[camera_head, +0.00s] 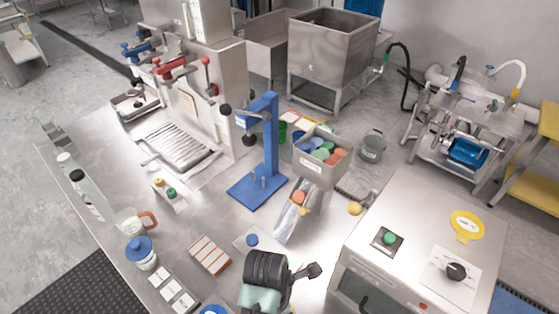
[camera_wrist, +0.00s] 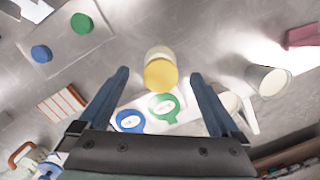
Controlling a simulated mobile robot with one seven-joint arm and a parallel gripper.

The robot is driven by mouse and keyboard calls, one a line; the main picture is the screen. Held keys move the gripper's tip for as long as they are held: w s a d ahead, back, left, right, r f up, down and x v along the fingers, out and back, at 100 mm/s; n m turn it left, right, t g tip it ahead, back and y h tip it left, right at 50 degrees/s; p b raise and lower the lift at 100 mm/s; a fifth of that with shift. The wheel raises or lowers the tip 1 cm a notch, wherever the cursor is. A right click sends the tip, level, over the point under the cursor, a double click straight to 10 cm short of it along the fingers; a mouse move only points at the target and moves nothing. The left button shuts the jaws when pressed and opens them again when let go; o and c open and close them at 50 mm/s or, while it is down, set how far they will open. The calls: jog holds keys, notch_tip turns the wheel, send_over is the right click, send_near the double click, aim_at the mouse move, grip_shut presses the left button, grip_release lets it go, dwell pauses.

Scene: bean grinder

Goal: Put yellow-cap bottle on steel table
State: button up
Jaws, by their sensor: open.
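In the wrist view, the yellow-cap bottle (camera_wrist: 160,74) shows its round yellow cap and a pale body behind it. It lies in the picture between the two dark blue fingers of my gripper (camera_wrist: 160,77), which are apart. I see a gap on each side of the bottle, and no finger visibly touches it. How far it is in depth I cannot tell. The steel table (camera_head: 200,215) spreads across the left and middle of the head view. A small yellow round thing (camera_head: 355,208) shows at right there; I cannot tell whether it is the same bottle.
Blue (camera_wrist: 130,121) and green (camera_wrist: 164,106) round labels lie below the bottle in the wrist view. A pale cup (camera_wrist: 268,80) stands at right. A red-and-white rack (camera_head: 208,255), a blue-lidded jar (camera_head: 140,252) and a blue stand (camera_head: 268,150) occupy the table.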

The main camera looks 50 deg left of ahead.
jog(key=r, duration=0.5)
jog(key=shift+s+a+r, duration=0.1)
jog(key=shift+s+r, duration=0.1)
jog(key=shift+s, duration=0.1)
jog(key=w+r+m+t+y, duration=0.4)
jog(key=w+r+m+t, duration=0.4)
jog(key=w+r, duration=0.8)
jog(key=w+d+r+m+t, duration=0.2)
jog(key=w+r+m, duration=0.15)
jog(key=r, duration=0.35)
jog(key=w+d+r+m+t, duration=0.2)
jog(key=w+r+m, duration=0.1)
jog(key=r+m, duration=0.3)
jog(key=d+r+m+t, duration=0.3)
jog(key=d+r, duration=0.1)
jog(key=r, duration=0.5)
jog(key=d+r+m+t, duration=0.2)
jog(key=d+r+t, duration=0.15)
jog(key=r, duration=0.45)
jog(key=s+d+r+m+t+h, duration=0.1)
jog(key=s+d+r+m+t, duration=0.2)
jog(key=r, duration=0.6)
jog(key=s+d+r+m+t+h, duration=0.2)
jog(key=s+d+r+m+t, duration=0.2)
jog(key=s+d+r+m, duration=0.2)
notch_tip(320, 180, up, 4)
jog(key=shift+s+d+f+m+h, duration=0.2)
jog(key=shift+s+d+m+h, duration=0.25)
jog(key=shift+s, duration=0.7)
jog(key=shift+t, duration=0.25)
